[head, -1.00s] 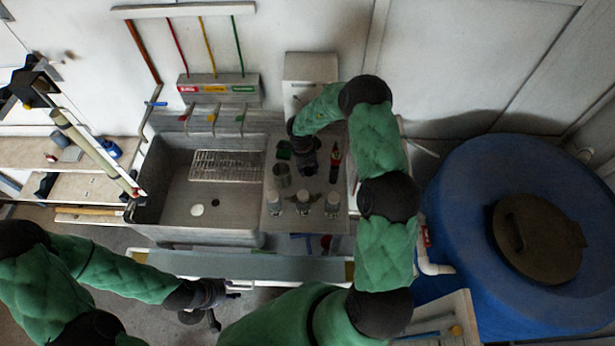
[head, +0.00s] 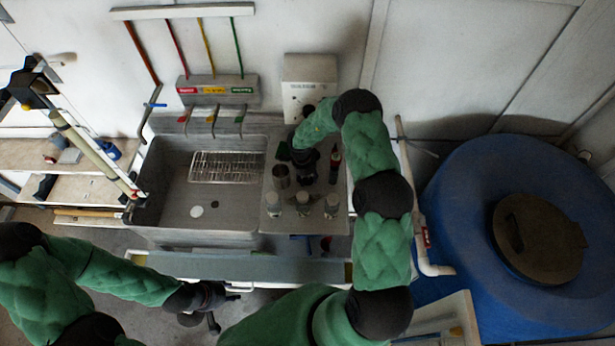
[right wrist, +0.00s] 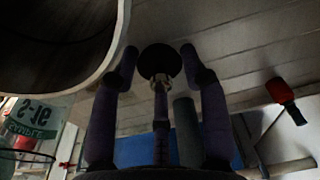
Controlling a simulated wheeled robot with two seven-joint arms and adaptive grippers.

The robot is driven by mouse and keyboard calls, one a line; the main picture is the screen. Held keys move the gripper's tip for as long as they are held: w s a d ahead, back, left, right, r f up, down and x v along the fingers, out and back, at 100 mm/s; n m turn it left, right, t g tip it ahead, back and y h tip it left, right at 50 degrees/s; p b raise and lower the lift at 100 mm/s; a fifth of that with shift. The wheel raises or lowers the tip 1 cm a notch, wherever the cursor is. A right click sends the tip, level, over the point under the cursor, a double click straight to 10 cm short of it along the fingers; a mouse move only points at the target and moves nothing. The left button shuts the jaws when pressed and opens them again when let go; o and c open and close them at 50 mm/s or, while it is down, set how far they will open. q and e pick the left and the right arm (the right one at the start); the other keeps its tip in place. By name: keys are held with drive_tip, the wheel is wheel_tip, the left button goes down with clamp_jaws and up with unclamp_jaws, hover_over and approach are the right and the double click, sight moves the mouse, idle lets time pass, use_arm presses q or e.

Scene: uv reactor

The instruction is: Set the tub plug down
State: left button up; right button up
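The tub plug, seen as a black disc (right wrist: 160,61) with a brass fitting, is in the right wrist view between the fingertips of my right gripper (right wrist: 160,58). The fitting is at the tip of the middle finger. The two outer fingers stand apart on either side, with no clear contact on the disc. I cannot tell whether the plug is gripped or resting. In the head view my right gripper (head: 304,182) points down over the counter (head: 272,222) right of the sink, and the arm hides the plug. My left gripper (head: 212,304) is low, in front of the sink, small and dark.
The sink (head: 170,222) holds a wire rack (head: 226,166), a pale disc (head: 196,211) and a dark round spot. A red-and-dark tool (head: 335,165) is right of my gripper. A blue tank (head: 455,210) stands right.

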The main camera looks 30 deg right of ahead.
sight(304, 181)
drive_tip(key=shift+o, duration=1)
drive_tip(key=shift+r, duration=0.1)
wheel_tip(304, 181, up, 12)
drive_tip(key=a, duration=0.1)
drive_tip(key=shift+w+a+p, duration=0.2)
drive_tip(key=shift+p, duration=0.15)
